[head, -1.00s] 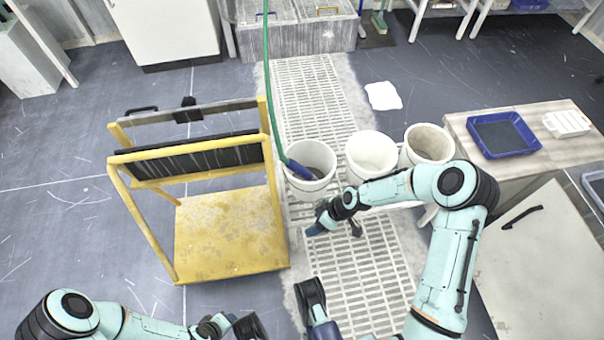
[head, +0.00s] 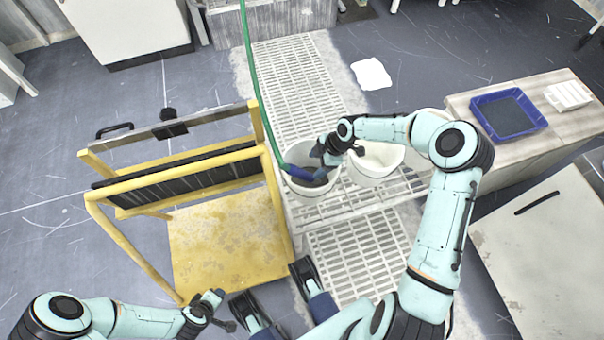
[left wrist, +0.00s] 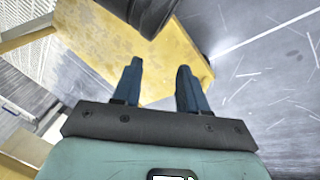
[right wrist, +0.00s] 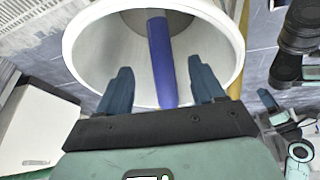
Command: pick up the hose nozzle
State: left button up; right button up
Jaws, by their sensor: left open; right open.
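The hose nozzle (head: 297,172) is a blue tube at the end of a green hose (head: 252,75), leaning in the left white bucket (head: 318,192). In the right wrist view the blue nozzle (right wrist: 160,50) stands against the bucket's inner wall. My right gripper (head: 321,170) is over that bucket, just right of the nozzle in the head view. In the right wrist view its two fingers are apart, one on either side of the nozzle, with gaps showing. My left gripper (left wrist: 159,68) is open and empty near the yellow cart; the head view shows it poorly.
The yellow cart (head: 222,228) with upright dark panels stands left of the bucket. More white buckets (head: 375,168) stand to the right, partly behind my right arm. A bench (head: 575,125) with a blue tray (head: 508,112) is further right. Grated floor (head: 345,262) lies in front.

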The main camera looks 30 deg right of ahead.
aim_at(307, 173)
jog(key=x, duration=0.3)
jog(key=shift+b, duration=0.35)
pick_arm(q)
jog(key=s+a+f+g+b, duration=0.1)
jog(key=s+f+g+b, duration=0.1)
jog(key=s+f, duration=0.3)
jog(key=shift+s+f, duration=0.35)
pick_arm(e)
jog(key=shift+a+x, duration=0.15)
jog(key=shift+x, duration=1.1)
jog(key=shift+a+x, duration=0.1)
jog(key=shift+x, duration=1.15)
jog(key=shift+r, duration=0.1)
jog(key=shift+f, duration=0.25)
jog(key=c, duration=1.2)
jog(key=shift+r, duration=0.1)
jog(key=shift+c, duration=0.2)
